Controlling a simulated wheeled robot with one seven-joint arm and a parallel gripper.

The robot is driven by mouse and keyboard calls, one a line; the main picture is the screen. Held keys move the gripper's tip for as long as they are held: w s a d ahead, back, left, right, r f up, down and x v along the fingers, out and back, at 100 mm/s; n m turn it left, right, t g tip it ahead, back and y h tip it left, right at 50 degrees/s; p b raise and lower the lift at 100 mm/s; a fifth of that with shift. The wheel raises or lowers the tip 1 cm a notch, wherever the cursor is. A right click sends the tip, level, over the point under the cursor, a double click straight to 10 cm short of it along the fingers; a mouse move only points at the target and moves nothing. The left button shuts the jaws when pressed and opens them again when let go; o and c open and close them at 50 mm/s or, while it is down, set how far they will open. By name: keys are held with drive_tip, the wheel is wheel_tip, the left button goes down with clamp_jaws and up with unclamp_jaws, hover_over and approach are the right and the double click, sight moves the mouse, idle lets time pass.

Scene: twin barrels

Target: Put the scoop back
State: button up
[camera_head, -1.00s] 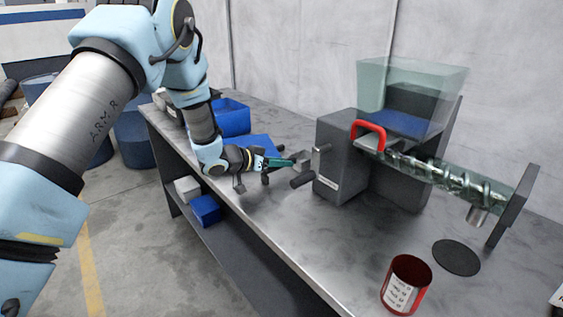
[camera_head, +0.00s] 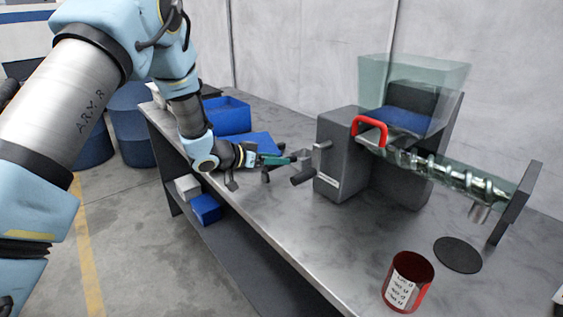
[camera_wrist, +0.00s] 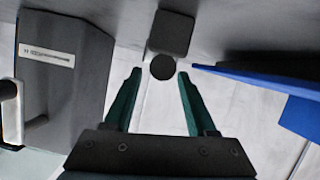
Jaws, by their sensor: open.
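No scoop can be made out for certain. A dark grey block (camera_wrist: 170,32) with a round dark end (camera_wrist: 163,67) lies ahead of my gripper in the wrist view and may be the scoop seen end-on. In the head view a small grey block (camera_head: 300,156) shows just past the fingertips. My gripper (camera_head: 283,159) is low over the bench, pointing right towards the grey machine (camera_head: 338,160). Its green fingers (camera_wrist: 158,75) are open, with the round end between the tips in the picture. I cannot tell whether they touch it.
A red can (camera_head: 408,282) and black disc (camera_head: 458,255) sit at the right. The front bench middle is clear.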

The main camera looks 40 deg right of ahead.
drive_tip(key=b+v, duration=0.2)
drive_tip(key=v, duration=0.7)
drive_tip(key=shift+a+b, duration=0.25)
drive_tip(key=shift+b, duration=0.15)
drive_tip(key=s+a+n+t+y, duration=0.1)
drive_tip(key=a+n+y, duration=0.5)
drive_tip(key=a, duration=1.7)
drive_tip(key=s+a+n+t+y, duration=0.2)
drive_tip(key=a+n+y, duration=0.5)
drive_tip(key=a, duration=1.7)
drive_tip(key=n, duration=0.3)
drive_tip(key=shift+f, duration=0.2)
